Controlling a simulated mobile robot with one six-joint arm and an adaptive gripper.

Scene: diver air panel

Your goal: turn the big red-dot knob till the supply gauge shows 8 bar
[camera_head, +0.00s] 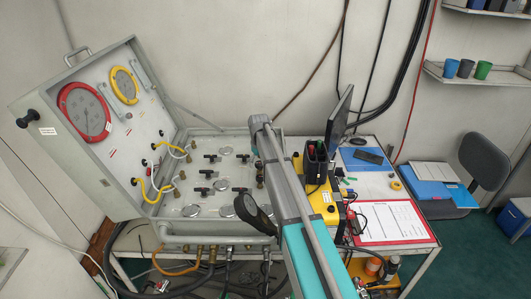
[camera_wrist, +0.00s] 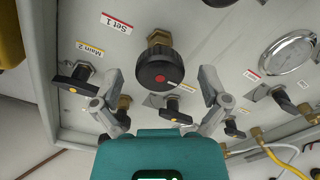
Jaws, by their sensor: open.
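The big black knob with a red dot (camera_wrist: 158,68) sits on a brass stem in the wrist view, below a label reading "Set 1". My gripper (camera_wrist: 160,80) is open, with one finger to the left of the knob and one to the right, both apart from it. In the head view my arm covers part of the panel, and I cannot make out the gripper or the knob. A red-rimmed gauge (camera_head: 85,112) and a yellow-rimmed gauge (camera_head: 124,85) are in the raised lid. Their readings are too small to tell, and I cannot tell which gauge is the supply gauge.
Black lever valves stand close by in the wrist view, one at the left (camera_wrist: 74,78) under "Main 2" and one between the fingers (camera_wrist: 173,110). A round chrome-rimmed dial (camera_wrist: 288,53) and yellow hoses (camera_wrist: 275,155) are at the right. A yellow case (camera_head: 322,195) stands beside the panel.

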